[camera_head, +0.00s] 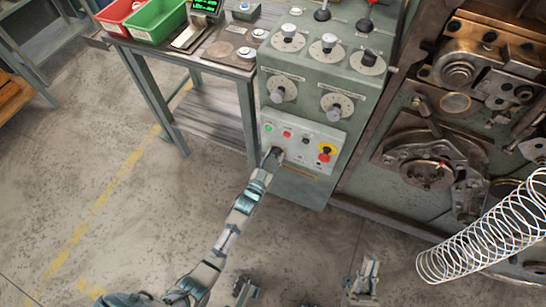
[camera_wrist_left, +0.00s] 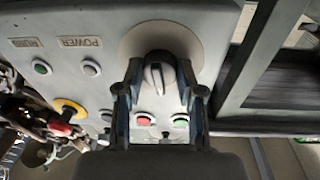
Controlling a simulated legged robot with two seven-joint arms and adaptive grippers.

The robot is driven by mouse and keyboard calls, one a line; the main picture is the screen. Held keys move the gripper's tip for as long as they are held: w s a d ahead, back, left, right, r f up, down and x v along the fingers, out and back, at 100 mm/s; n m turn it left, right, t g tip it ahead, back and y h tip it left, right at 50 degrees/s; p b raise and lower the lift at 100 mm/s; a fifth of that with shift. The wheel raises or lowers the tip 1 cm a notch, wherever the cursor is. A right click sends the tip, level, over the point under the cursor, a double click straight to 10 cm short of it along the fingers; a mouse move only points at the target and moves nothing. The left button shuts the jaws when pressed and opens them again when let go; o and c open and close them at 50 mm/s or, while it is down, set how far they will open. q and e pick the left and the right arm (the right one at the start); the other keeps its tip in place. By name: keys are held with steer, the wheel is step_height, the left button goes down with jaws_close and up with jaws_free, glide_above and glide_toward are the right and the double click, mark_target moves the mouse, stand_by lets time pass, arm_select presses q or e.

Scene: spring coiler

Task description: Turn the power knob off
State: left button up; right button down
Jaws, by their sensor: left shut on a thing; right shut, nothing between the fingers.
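The power knob (camera_wrist_left: 158,72) is a dark grey knob with a light pointer line, on a round grey plate on the control panel. In the left wrist view its line runs about up and down the picture. My left gripper (camera_wrist_left: 162,90) has a finger on each side of the knob and is shut on it. In the head view my left gripper (camera_head: 273,155) is at the panel's left side and hides the knob. A POWER label (camera_wrist_left: 80,42) shows beside the plate. My right gripper (camera_head: 368,268) is low in the head view, shut and empty, away from the panel.
A green button (camera_head: 268,128), a red button (camera_head: 287,134) and a yellow-ringed red stop button (camera_head: 325,153) share the panel. Several dials are above. A wire coil (camera_head: 485,240) and machine parts are at the right.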

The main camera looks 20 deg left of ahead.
arm_select(q)
steer(key=n+p, duration=0.1)
steer(key=n, duration=0.3)
steer(key=shift+f+y, duration=0.1)
steer(key=shift+y, duration=0.2)
steer(key=shift+n+t+y, duration=0.3)
steer(key=shift+n+y, duration=0.1)
steer(key=shift+n, duration=1.8)
arm_select(e)
steer(key=shift+w+a+f+n+g, duration=0.15)
steer(key=shift+w+f+n+g, duration=0.05)
steer(key=shift+w+f+g, duration=0.6)
steer(key=shift+w+a+f+n+g, duration=0.1)
steer(key=shift+w+f+n+g, duration=0.1)
steer(key=shift+w+f+g, duration=0.6)
steer(key=shift+s+r, duration=0.1)
arm_select(q)
steer(key=o, duration=1.1)
steer(key=shift+o, duration=0.2)
steer(key=shift+s+p, duration=0.1)
steer(key=shift+p, duration=0.2)
arm_select(e)
steer(key=shift+s+r, duration=0.1)
arm_select(q)
steer(key=s+f, duration=0.1)
steer(key=s, duration=1)
steer(key=shift+s+a+f, duration=0.2)
steer(key=shift+s+f, duration=0.1)
steer(key=shift+s, duration=0.05)
